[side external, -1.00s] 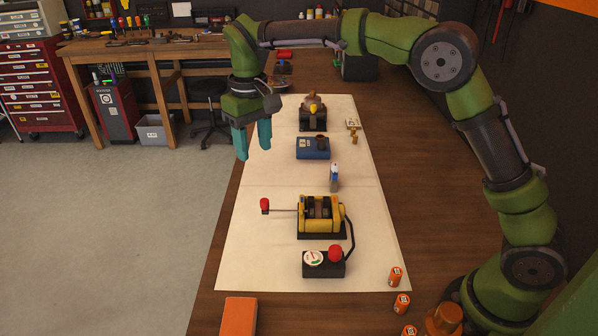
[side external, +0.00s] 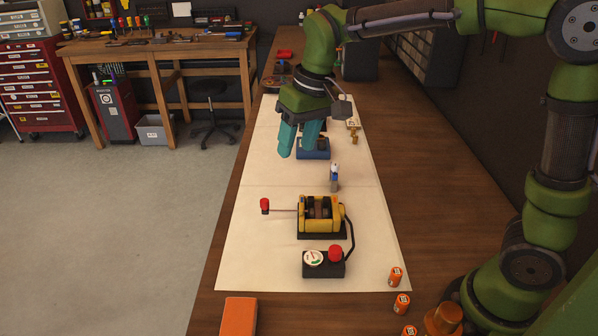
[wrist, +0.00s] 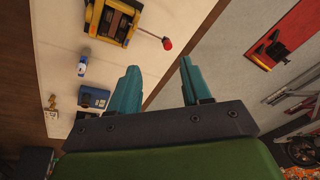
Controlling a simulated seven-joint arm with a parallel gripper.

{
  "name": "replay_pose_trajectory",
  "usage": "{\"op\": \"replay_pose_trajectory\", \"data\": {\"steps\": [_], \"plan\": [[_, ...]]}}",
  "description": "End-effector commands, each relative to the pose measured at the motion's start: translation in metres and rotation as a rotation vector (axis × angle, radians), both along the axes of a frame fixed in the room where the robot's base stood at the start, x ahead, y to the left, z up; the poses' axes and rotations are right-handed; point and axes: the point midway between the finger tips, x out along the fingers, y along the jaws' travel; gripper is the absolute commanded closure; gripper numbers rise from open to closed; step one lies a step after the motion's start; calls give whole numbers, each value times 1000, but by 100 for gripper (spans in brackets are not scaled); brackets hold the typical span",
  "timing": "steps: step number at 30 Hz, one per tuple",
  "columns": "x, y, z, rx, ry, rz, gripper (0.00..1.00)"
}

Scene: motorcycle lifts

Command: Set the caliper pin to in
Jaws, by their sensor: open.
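The yellow caliper (side external: 320,214) sits on a dark base on the pale mat. A thin pin (side external: 283,211) sticks out from its left side and ends in a red knob (side external: 265,206), well clear of the body. In the wrist view the caliper (wrist: 116,20) is at the top, with the red knob (wrist: 167,44) to its right. My gripper (side external: 297,153) is open and empty, with teal fingers pointing down, above the mat and farther back than the caliper. Its fingers also show in the wrist view (wrist: 158,66); neither touches the pin.
A black box (side external: 323,265) with a gauge and red button stands in front of the caliper, joined by a hose. A small bottle (side external: 334,178) stands behind it. A blue box (side external: 318,153) is partly hidden by my gripper. The mat (side external: 250,250) left of the caliper is clear.

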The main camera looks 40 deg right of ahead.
Motion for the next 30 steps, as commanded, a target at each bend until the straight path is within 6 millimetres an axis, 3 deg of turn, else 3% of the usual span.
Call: {"op": "replay_pose_trajectory", "data": {"steps": [18, 30], "plan": [[-104, -36, 4, 114, -204, -153, 52], [-156, -51, -2, 164, -331, -235, 52]]}}
